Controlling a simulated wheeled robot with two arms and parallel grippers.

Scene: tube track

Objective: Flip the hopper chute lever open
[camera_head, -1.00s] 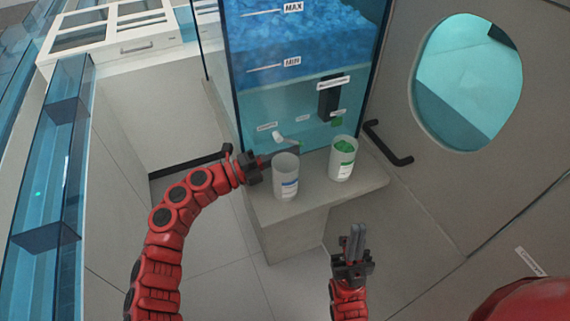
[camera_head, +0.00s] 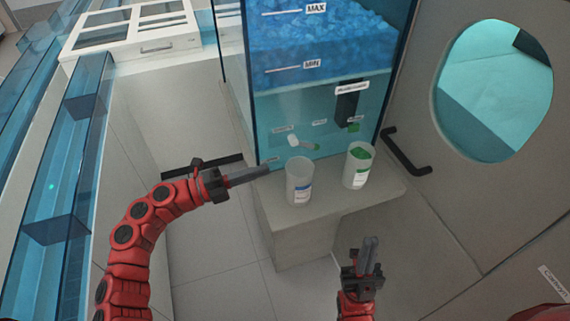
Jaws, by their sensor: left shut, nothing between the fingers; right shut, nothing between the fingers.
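The hopper (camera_head: 318,95) is a clear blue tank with blue pieces in it. A small white lever (camera_head: 293,141) with a tilted handle sits low on its front face, beside small labels. A white cup with a blue label (camera_head: 299,186) stands on the grey ledge below it. My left gripper (camera_head: 268,171) is shut and empty, pointing right, left of this cup and below the lever. My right gripper (camera_head: 370,248) is shut and empty, pointing up, below and in front of the ledge.
A second white cup (camera_head: 356,172) with green contents stands on the ledge (camera_head: 330,203) to the right. A black bar handle (camera_head: 406,152) is on the wall at right. A blue transparent tube track (camera_head: 60,190) runs along the left. The floor between is clear.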

